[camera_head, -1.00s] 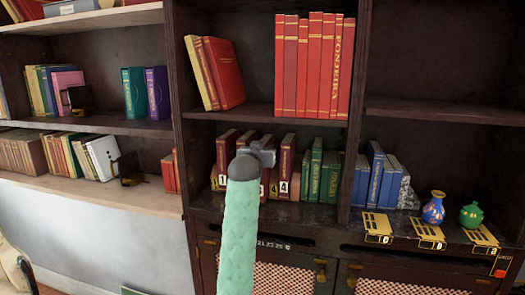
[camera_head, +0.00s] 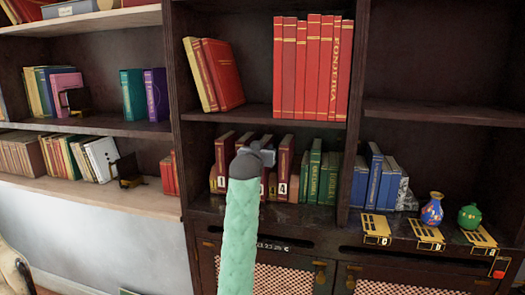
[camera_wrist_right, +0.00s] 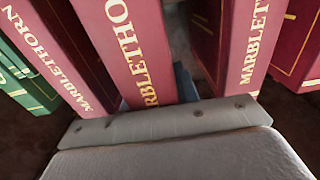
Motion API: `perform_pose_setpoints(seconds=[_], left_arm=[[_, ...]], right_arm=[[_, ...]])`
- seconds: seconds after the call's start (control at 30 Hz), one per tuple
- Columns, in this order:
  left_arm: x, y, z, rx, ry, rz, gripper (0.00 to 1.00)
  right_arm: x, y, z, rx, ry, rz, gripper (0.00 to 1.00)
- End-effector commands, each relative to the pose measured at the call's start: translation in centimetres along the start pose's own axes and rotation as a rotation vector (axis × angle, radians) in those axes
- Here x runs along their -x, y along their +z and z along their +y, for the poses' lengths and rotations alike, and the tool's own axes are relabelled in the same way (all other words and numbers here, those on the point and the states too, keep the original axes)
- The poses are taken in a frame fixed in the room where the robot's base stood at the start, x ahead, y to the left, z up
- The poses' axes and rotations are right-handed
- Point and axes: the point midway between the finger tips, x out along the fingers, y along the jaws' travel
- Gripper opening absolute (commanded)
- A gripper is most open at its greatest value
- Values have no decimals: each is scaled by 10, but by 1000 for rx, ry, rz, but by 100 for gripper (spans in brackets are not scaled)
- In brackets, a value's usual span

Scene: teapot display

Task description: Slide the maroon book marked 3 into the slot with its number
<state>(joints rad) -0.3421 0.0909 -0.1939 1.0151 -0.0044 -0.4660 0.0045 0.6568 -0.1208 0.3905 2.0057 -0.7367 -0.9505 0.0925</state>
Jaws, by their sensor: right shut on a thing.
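A row of maroon books with gold lettering stands on the lower shelf of the middle bookcase, with white labels 1 and 4 readable low down; a maroon book (camera_head: 286,160) stands just right of my gripper. My right gripper (camera_head: 266,153) is at the row, its jaws mostly hidden by its own body. In the right wrist view it is shut on the middle maroon book (camera_wrist_right: 128,45), lettered MARBLETHORN. Other maroon books stand left (camera_wrist_right: 62,55) and right (camera_wrist_right: 245,45) of it. My arm hides part of the row, and I cannot read a 3. My left gripper is out of view.
Green books (camera_head: 318,175) stand right of the maroon ones, blue books (camera_head: 378,180) beyond the divider.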

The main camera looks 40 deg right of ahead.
Motion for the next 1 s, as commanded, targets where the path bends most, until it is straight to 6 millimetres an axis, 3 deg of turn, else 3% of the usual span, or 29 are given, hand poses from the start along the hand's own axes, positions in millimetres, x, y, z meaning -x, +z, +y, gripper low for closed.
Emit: perform_pose_setpoints(seconds=[1.0], left_arm=[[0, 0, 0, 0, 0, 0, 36]], right_arm=[[-19, -2, 0, 0, 1, 3, 0]])
